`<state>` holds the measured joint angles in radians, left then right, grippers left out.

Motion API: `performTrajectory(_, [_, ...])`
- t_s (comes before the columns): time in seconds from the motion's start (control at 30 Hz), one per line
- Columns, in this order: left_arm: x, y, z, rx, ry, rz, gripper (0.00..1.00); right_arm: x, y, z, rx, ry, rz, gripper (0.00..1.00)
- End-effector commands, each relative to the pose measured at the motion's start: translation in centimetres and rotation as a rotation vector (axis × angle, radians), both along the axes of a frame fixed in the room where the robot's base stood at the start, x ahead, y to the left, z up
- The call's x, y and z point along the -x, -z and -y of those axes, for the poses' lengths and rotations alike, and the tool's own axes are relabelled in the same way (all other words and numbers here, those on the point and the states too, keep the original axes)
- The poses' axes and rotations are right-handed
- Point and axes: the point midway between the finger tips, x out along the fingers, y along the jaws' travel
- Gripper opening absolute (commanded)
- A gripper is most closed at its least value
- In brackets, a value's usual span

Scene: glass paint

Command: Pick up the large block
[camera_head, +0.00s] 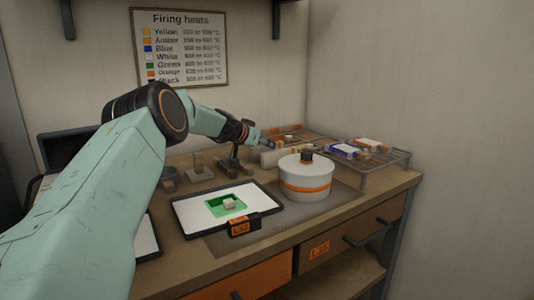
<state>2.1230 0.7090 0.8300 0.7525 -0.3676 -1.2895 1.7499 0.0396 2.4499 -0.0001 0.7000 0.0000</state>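My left arm reaches in from the left over the worktable (186,244). Its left gripper (236,164) is at the back of the table, dark and small, and I cannot tell whether its fingers are apart. A small whitish block (228,204) lies on a green square (213,211) on a white board with a dark frame (187,221). It is well in front of the gripper and apart from it. Which piece is the large block I cannot tell for sure. My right gripper is not in view.
A round white pot (306,182) with an orange band and dark knob stands right of the board. A wire rack (388,163) holds colored pieces, including a blue-and-white one (347,150). A firing-heats chart (180,47) hangs on the wall. The front right tabletop is clear.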

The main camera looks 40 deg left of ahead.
Motion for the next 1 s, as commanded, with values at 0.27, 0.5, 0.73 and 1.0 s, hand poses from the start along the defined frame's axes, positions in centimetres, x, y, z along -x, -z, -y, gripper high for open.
performTrajectory(0.27, [0.02, 0.0, 0.0, 0.001, 0.0, 0.0, 0.47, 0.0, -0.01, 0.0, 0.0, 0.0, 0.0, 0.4])
performTrajectory(0.5, [0.02, -0.01, 0.0, 0.001, 0.0, 0.0, 0.27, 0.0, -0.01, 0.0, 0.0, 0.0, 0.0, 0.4])
performTrajectory(0.73, [0.02, 0.0, 0.0, 0.001, 0.0, 0.0, 0.07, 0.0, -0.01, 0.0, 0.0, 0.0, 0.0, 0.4])
performTrajectory(1.0, [0.06, 0.11, -0.01, 0.001, 0.0, -0.002, 0.0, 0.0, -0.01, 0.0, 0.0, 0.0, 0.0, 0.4])
